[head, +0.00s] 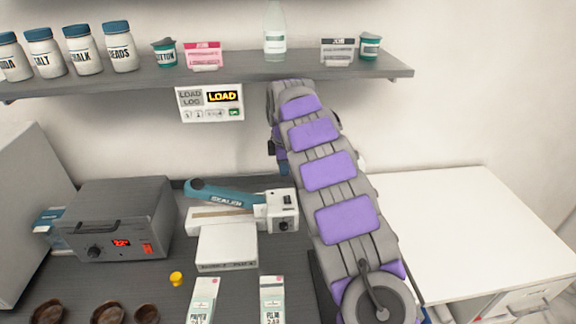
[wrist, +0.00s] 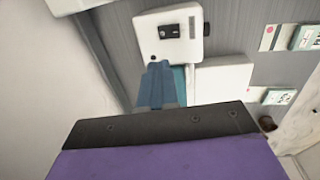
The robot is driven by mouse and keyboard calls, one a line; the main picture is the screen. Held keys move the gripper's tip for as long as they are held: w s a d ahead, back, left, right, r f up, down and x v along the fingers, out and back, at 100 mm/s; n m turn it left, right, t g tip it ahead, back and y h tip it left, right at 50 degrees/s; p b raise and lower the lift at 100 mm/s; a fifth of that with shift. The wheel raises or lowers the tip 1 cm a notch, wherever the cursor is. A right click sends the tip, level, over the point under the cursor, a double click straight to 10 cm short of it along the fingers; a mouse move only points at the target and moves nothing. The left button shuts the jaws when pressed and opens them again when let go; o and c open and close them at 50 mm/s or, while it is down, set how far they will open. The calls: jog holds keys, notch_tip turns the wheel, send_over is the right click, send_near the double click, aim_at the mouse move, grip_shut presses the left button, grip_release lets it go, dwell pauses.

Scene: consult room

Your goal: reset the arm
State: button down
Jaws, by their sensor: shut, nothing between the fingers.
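My arm reaches up and away across the counter in the head view, its far end by the shelf edge. My gripper (wrist: 160,84) shows in the wrist view as blue-grey fingers beyond a dark plate; it is shut and empty. In the head view only a little of the gripper (head: 283,166) shows below the arm's end, and the rest is hidden. In the wrist view the fingers overlap the sealer (wrist: 168,22), apparently above it. In the head view the sealer (head: 283,212) lies on the counter left of my arm, its blue handle raised at a slant.
The shelf (head: 235,70) holds jars, small tubs, cards and a clear bottle (head: 275,35) close to my arm. A grey device (head: 120,220) and several brown bowls stand on the counter at left. Small cartons stand in front. The white worktop (head: 470,225) at right is clear.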

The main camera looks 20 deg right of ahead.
jog(key=s+a+r+m+g, duration=0.1)
jog(key=s+a+r+m, duration=0.15)
jog(key=s, duration=0.55)
jog(key=s+a+r+m, duration=0.1)
jog(key=s+r+m, duration=0.1)
jog(key=s+m, duration=0.35)
jog(key=s+a+r+m+g, duration=0.1)
jog(key=s+a+r, duration=0.1)
jog(key=s, duration=0.7)
jog(key=s+a+f+m, duration=0.2)
jog(key=s, duration=0.7)
jog(key=s+a+f+m, duration=0.2)
jog(key=s+a, duration=0.1)
jog(key=s, duration=0.6)
jog(key=s+a+f+m+g, duration=0.1)
jog(key=s+a+f, duration=0.1)
jog(key=s, duration=0.7)
jog(key=shift+s+a+m, duration=0.15)
jog(key=shift+a+m, duration=0.25)
